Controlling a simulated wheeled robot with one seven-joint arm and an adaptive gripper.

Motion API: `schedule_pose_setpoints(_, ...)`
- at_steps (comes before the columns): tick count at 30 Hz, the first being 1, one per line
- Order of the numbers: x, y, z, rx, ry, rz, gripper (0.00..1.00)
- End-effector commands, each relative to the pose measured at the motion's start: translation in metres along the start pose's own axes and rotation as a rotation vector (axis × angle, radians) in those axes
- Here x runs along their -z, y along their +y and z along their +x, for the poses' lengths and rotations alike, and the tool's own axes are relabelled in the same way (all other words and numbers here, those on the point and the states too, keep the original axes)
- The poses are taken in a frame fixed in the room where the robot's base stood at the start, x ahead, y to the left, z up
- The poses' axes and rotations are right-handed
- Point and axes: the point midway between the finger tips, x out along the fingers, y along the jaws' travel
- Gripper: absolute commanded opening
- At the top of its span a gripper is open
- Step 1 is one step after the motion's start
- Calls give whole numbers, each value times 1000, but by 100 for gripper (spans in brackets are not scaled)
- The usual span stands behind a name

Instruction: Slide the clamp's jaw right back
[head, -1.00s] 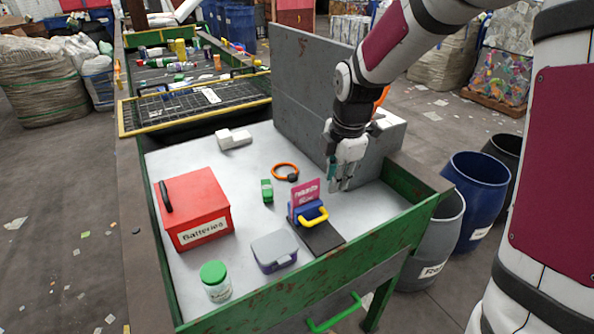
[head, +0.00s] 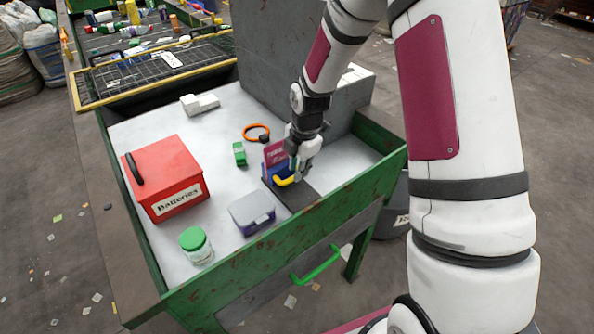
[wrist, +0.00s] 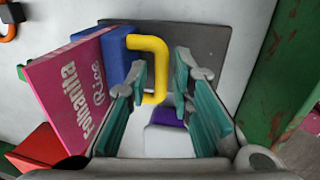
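The clamp is a blue block (wrist: 119,50) with a yellow handle (wrist: 158,65) on a dark grey base plate (wrist: 205,45). In the head view the yellow handle (head: 285,181) shows just below my gripper (head: 299,172). A pink packet with white lettering (wrist: 72,92) stands upright against the blue block's left side; whether it is pinched is hidden. My gripper (wrist: 160,72) is open, its teal-padded fingers on either side of the handle's outer bar, with gaps visible. The packet also shows in the head view (head: 273,155).
A grey lidded box (head: 251,213) stands close in front of the base plate. A red Batteries box (head: 165,178), a green-lidded jar (head: 196,246), a small green object (head: 239,153) and an orange ring (head: 257,132) are to the left. A green rim (head: 330,185) edges the table.

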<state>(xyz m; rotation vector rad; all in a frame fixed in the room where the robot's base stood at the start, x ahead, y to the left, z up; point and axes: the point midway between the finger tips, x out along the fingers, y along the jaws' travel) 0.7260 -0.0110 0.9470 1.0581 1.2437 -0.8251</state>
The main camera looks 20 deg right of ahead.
Motion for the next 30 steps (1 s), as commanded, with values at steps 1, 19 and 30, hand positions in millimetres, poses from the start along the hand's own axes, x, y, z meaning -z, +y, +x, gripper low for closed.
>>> schedule_pose_setpoints(1,0,0,6,2,0,0,21)
schedule_pose_setpoints(19,0,0,18,0,-1,0,0)
schedule_pose_setpoints(30,0,-26,11,5,-1,2,0)
